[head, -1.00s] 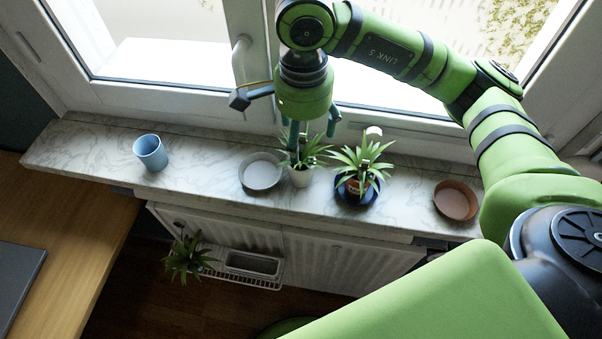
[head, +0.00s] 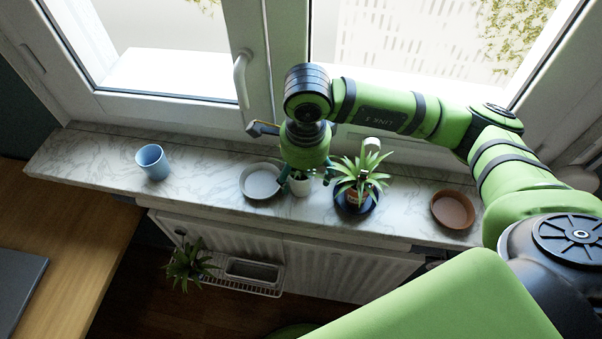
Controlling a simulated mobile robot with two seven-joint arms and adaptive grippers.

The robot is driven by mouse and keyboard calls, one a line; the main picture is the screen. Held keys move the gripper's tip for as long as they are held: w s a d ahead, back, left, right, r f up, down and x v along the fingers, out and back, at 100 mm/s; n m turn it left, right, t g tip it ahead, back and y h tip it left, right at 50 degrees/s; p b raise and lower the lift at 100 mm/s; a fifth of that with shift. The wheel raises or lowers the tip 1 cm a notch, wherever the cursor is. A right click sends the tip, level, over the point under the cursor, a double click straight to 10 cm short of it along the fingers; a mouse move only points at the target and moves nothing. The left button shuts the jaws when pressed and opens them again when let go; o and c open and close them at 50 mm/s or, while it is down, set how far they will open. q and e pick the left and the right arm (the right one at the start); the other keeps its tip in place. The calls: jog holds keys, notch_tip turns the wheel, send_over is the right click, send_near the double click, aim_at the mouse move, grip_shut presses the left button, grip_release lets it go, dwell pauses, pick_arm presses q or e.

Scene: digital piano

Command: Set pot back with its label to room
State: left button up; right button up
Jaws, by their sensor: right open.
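A small white pot (head: 300,187) with a green plant stands on the marble windowsill, between a white saucer and a dark blue saucer. My right gripper (head: 305,178) points down over this pot, open, with a fingertip on either side of it. The gripper hides most of its plant, and I cannot tell whether the fingers touch the pot. A terracotta pot (head: 357,195) with a spiky plant (head: 362,172) stands in the dark blue saucer (head: 355,208); a pale mark shows on its side. I see no label on the white pot. My left gripper is not in view.
The white saucer (head: 260,181) is empty, close left of the white pot. A blue cup (head: 153,162) stands further left and an empty terracotta saucer (head: 452,209) at the right. The window handle (head: 241,78) is behind. Another plant (head: 188,263) is below the windowsill (head: 210,172).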

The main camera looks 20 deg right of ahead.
jog(key=c, duration=1.6)
